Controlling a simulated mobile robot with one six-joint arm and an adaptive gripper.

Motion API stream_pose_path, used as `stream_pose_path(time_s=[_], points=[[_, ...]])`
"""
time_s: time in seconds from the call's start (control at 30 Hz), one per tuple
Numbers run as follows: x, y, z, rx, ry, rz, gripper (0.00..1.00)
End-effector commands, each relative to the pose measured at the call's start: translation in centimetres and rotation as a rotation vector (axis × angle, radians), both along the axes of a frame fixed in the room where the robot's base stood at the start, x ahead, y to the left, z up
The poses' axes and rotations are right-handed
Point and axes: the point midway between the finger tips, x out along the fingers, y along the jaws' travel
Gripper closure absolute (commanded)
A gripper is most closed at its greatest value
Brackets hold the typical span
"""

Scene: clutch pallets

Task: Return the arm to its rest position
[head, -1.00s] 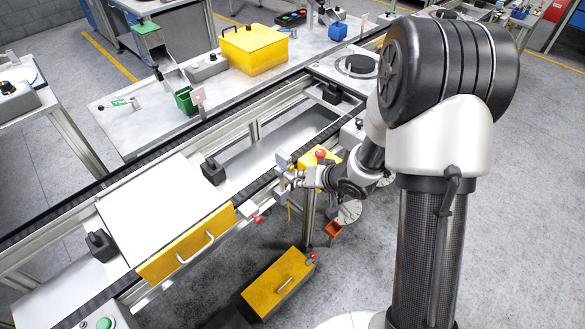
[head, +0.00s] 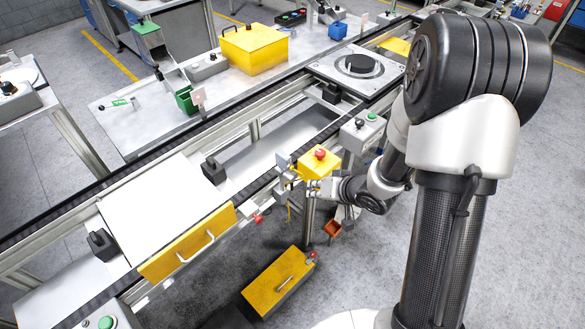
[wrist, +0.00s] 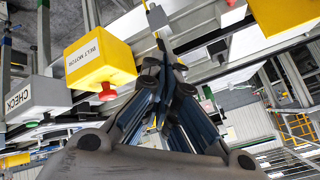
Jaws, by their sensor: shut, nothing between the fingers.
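My arm's elbow and column (head: 455,150) fill the right side of the head view. The forearm reaches down and left toward the conveyor's near edge. My gripper (wrist: 165,62) is shut and empty in the wrist view, its dark fingers together. In the head view the gripper is small and partly hidden, near the yellow belt motor box (head: 318,163) with its red button. The same belt motor box (wrist: 100,57) is at the left of the wrist view. I cannot tell the exact gap between gripper and box.
A grey check box (head: 362,130) stands right of the belt motor box. A yellow box (head: 280,283) is low near the floor. Floor at lower right of my column is clear.

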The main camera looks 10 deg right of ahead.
Motion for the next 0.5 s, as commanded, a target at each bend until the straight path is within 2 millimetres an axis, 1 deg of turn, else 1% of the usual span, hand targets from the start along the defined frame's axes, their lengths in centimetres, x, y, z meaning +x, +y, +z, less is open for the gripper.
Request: stream_pose_path(time_s=[0.37, 0.43, 0.5], points=[[0.0, 0.0, 0.0, -0.001, 0.000, -0.001, 1.00], [0.1, -0.2, 0.3, -0.015, -0.005, -0.002, 1.00], [0.4, -0.8, 1.2, -0.055, -0.014, -0.010, 1.00]])
